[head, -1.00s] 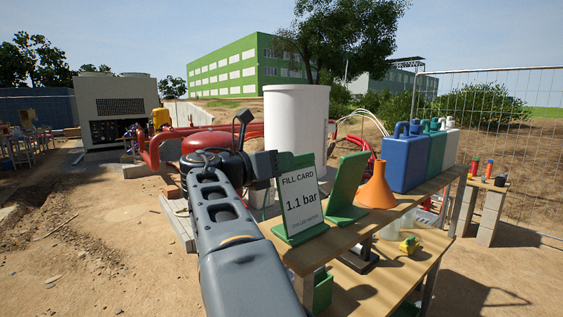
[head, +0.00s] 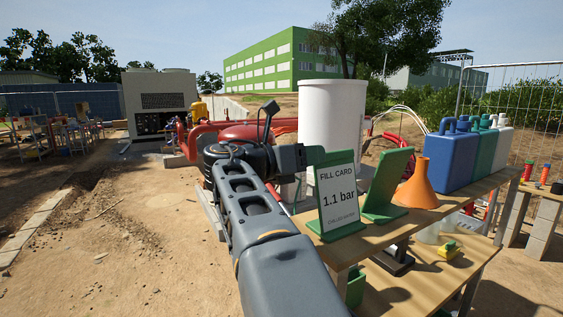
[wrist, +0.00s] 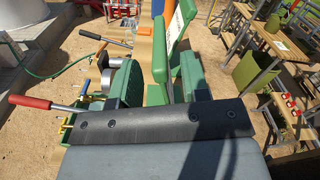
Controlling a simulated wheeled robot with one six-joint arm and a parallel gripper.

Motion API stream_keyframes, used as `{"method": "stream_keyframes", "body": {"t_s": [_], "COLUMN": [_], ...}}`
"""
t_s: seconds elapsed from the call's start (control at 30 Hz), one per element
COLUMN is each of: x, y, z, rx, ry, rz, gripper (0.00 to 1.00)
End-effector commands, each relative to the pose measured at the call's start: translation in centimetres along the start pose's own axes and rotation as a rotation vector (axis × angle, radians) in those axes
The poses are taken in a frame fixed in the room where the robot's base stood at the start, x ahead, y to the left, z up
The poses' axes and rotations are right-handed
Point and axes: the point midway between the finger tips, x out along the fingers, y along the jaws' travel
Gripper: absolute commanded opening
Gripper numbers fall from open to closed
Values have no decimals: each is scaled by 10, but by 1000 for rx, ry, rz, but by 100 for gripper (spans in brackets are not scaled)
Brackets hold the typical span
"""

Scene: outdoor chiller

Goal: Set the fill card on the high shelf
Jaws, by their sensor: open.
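The fill card (head: 338,195), a white card reading "1.1 bar" in a green stand, stands upright near the left end of the upper wooden shelf (head: 432,222). That edge hides the lower parts of the stand.
A second green stand (head: 388,187), an orange funnel (head: 417,185) and a blue canister (head: 448,160) stand along the upper shelf. A yellow-green item (head: 448,250) sits on the lower board. A white cylinder (head: 332,115) and red tank are behind. Open dirt lies left.

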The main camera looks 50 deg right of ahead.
Motion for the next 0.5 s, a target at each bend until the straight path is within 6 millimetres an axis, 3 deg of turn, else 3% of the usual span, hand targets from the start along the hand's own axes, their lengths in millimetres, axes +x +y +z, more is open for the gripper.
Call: {"method": "stream_keyframes", "body": {"t_s": [0.2, 0.5], "x": [-44, -82], "y": [1, 0], "z": [-1, 0], "rx": [0, 0], "ry": [-2, -2], "rz": [5, 2], "gripper": [42, 42]}}
